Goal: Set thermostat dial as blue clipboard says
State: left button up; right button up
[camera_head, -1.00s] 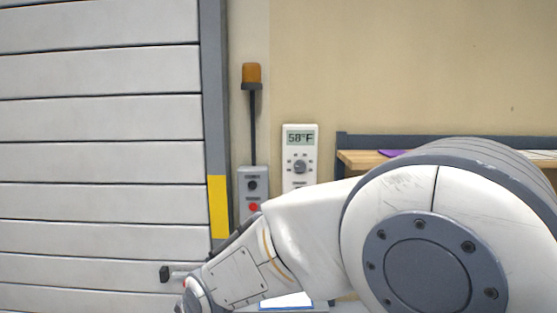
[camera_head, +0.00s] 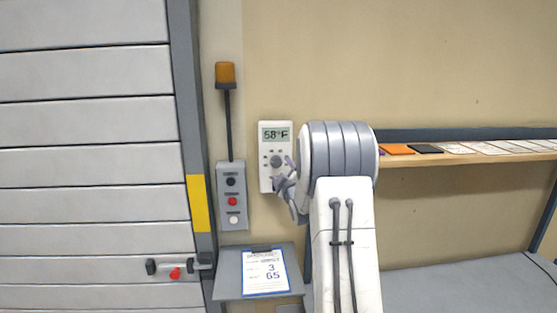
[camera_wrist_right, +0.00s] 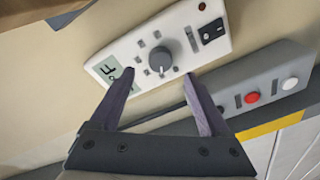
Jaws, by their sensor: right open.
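The white thermostat (camera_head: 267,183) is on the wall right of the shutter, and its display (camera_head: 275,134) reads 58°F. Its grey dial (camera_head: 276,161) sits below the display. The blue clipboard (camera_head: 246,291) lies on a small grey shelf with a sheet showing "3" and "65". My right gripper (camera_head: 284,176) is at the thermostat's lower right. In the right wrist view my right gripper (camera_wrist_right: 160,80) is open and empty, its two fingers spread to either side of the dial (camera_wrist_right: 159,58), which shows between and beyond the tips. Contact cannot be told. My left gripper is not in view.
A grey control box (camera_head: 231,190) with black, red and white buttons stands left of the thermostat, an orange beacon (camera_head: 226,75) above it. The grey slatted shutter (camera_head: 90,130) fills the left. A wooden shelf (camera_head: 450,158) with flat items is at right.

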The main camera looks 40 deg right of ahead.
aim_at(277, 164)
jog(key=p+x, duration=0.2)
jog(key=x, duration=0.2)
jog(key=shift+w+r, duration=0.15)
jog(key=shift+p+x, duration=0.4)
jog(key=shift+x, duration=0.35)
